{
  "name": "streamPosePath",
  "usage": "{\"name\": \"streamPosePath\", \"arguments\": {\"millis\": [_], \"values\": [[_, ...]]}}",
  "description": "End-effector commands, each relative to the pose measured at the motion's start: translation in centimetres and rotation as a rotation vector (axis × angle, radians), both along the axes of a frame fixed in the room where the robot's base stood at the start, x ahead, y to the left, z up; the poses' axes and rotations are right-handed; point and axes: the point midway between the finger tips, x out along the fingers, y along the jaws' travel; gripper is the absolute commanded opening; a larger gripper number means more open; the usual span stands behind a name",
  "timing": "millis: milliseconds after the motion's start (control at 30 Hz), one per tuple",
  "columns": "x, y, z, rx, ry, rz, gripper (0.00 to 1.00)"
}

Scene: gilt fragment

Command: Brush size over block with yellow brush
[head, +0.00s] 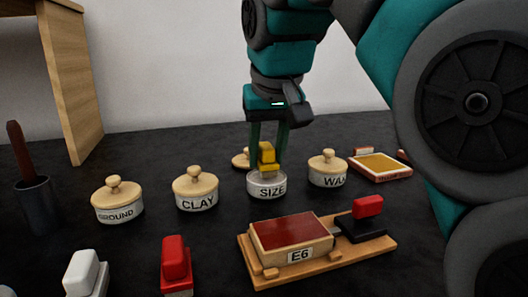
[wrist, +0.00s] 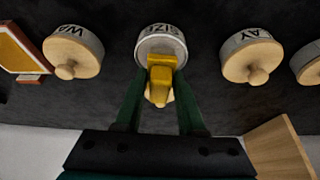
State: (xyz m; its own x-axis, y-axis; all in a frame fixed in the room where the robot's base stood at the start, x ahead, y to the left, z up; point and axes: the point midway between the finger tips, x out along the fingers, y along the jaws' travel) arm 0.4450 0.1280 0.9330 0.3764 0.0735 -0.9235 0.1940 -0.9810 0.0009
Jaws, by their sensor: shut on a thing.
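My gripper (head: 268,158) is shut on the yellow brush (head: 267,152) and holds it upright at the open SIZE pot (head: 268,188). The brush's lower end is at the pot's mouth; I cannot tell how deep it goes. The wrist view also shows the yellow brush (wrist: 163,72) between the green fingers, overlapping the rim of the SIZE pot (wrist: 158,40).
Lidded pots marked GROUND (head: 117,203), CLAY (head: 196,192) and WAX (head: 328,171) flank the SIZE pot. A loose lid (head: 240,159) lies behind it. A red-handled black tool (head: 367,217) rests at the board's right. White (head: 84,273) and red (head: 175,266) brushes stand in front.

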Motion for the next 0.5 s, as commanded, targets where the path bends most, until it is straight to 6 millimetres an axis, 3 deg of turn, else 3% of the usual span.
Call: {"name": "streamPosePath", "arguments": {"millis": [500], "values": [[0.0, -0.01, -0.39, 0.0, 0.0, 0.0, 0.0]]}}
